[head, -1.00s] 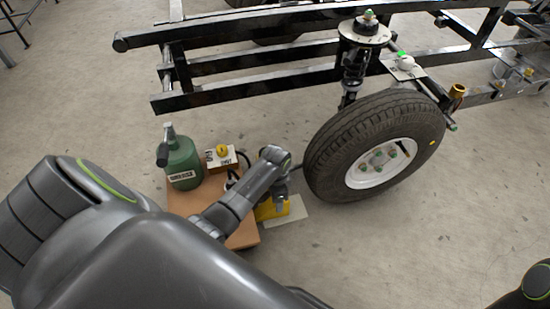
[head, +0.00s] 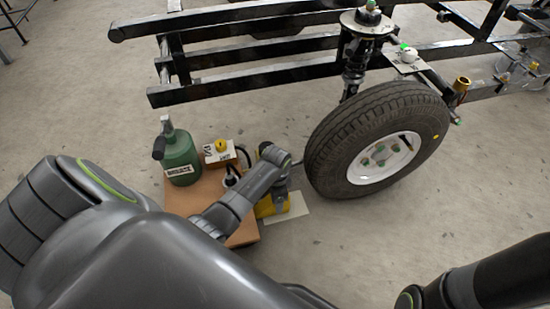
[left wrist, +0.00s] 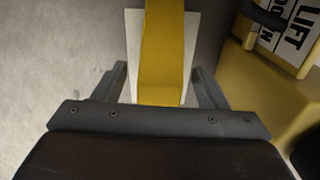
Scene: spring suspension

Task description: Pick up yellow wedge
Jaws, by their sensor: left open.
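The yellow wedge (left wrist: 163,50) shows in the left wrist view as a yellow bar lying over a white sheet (left wrist: 134,40) on the floor. In the head view the yellow wedge (head: 268,207) is mostly hidden by my left arm. My left gripper (left wrist: 160,80) is open, with one finger on each side of the yellow wedge; I cannot tell whether they touch it. In the head view my left gripper (head: 281,196) is over the wedge, its fingers hard to make out. My right gripper is not in view; only part of the right arm shows at the lower right.
A large tyre (head: 375,140) on a black frame (head: 240,80) stands close right of the wedge. A brown board (head: 185,203) holds a green bottle (head: 179,155) and a small box with a yellow button (head: 221,150). The box with lift labels (left wrist: 270,80) is close right in the wrist view.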

